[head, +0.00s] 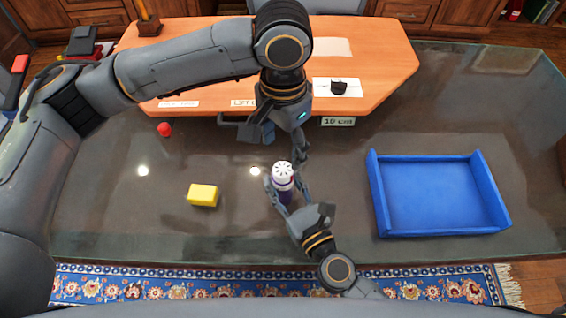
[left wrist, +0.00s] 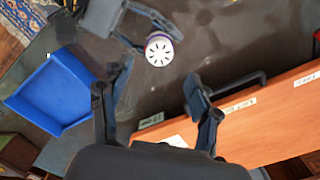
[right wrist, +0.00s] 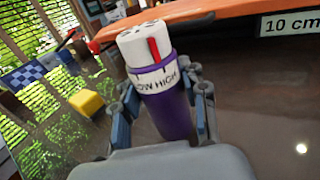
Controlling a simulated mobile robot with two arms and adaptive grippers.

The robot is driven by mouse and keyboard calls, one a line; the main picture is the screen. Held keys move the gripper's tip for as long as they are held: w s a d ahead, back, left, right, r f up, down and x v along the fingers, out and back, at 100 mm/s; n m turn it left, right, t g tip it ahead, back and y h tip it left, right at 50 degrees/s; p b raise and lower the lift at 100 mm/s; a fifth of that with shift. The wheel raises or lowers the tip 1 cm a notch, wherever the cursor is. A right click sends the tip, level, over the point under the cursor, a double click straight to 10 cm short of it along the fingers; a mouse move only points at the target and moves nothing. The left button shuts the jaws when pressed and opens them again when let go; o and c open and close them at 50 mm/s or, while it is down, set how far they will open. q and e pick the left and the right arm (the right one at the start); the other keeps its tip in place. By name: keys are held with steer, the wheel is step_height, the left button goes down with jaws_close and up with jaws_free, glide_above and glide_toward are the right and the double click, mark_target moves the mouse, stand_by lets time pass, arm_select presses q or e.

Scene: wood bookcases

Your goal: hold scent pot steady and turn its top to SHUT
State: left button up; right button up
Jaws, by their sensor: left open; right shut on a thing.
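The scent pot (head: 283,176) has a purple body and a white top with dark holes. It stands upright near the table's front middle. In the right wrist view the pot (right wrist: 168,108) shows a red mark on its top and a white band reading "OW HIGH"; no SHUT mark is visible. My right gripper (head: 286,188) is shut on the purple body, one finger on each side. My left gripper (head: 277,148) is open and empty, just behind and above the pot. In the left wrist view the pot's top (left wrist: 159,49) lies beyond the open fingers, apart from them.
A yellow block (head: 203,195) lies left of the pot, and a red object (head: 165,129) lies farther back. A blue tray (head: 440,232) stands at the right. An orange wooden board (head: 385,62) with labels and a black item (head: 339,88) is behind.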

mark_target(283, 169)
arm_select(q)
step_height(283, 169, down, 7)
stand_by(0.3)
steer(key=c, duration=1.2)
